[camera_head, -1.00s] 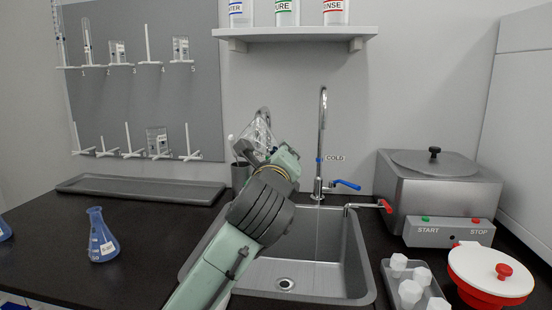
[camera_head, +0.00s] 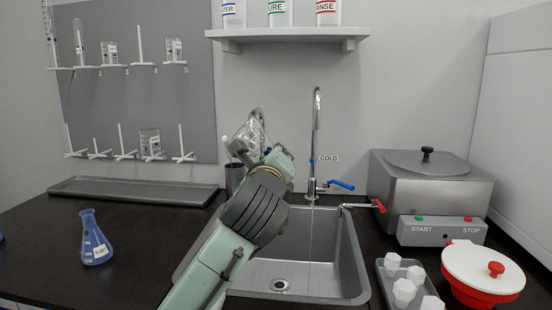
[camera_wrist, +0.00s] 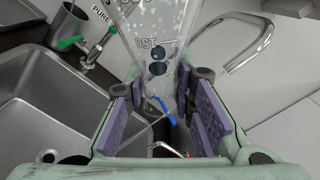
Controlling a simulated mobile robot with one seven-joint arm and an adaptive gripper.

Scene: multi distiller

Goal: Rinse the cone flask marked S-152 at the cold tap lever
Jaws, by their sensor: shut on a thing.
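My gripper (camera_wrist: 164,112) is shut on a clear, empty-looking cone flask (camera_wrist: 155,50), with spots or drops on its glass and graduation marks. No S-152 label is readable. In the head view the flask (camera_head: 248,136) is held tilted above the back left of the sink, left of the cold tap and apart from it. The cold tap (camera_head: 316,130) is a tall chrome spout with a blue lever (camera_head: 341,185) at its right and a COLD sign. A thin water stream falls from its spout into the sink. The lever also shows in the wrist view (camera_wrist: 162,109).
A sink (camera_head: 350,270) lies below. A flask of blue liquid (camera_head: 95,240) stands on the left counter. A dark cup (camera_head: 234,178) stands behind the sink. A metal bath (camera_head: 440,195), a red pot with white lid (camera_head: 482,268) and a tray of white pieces are at right.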

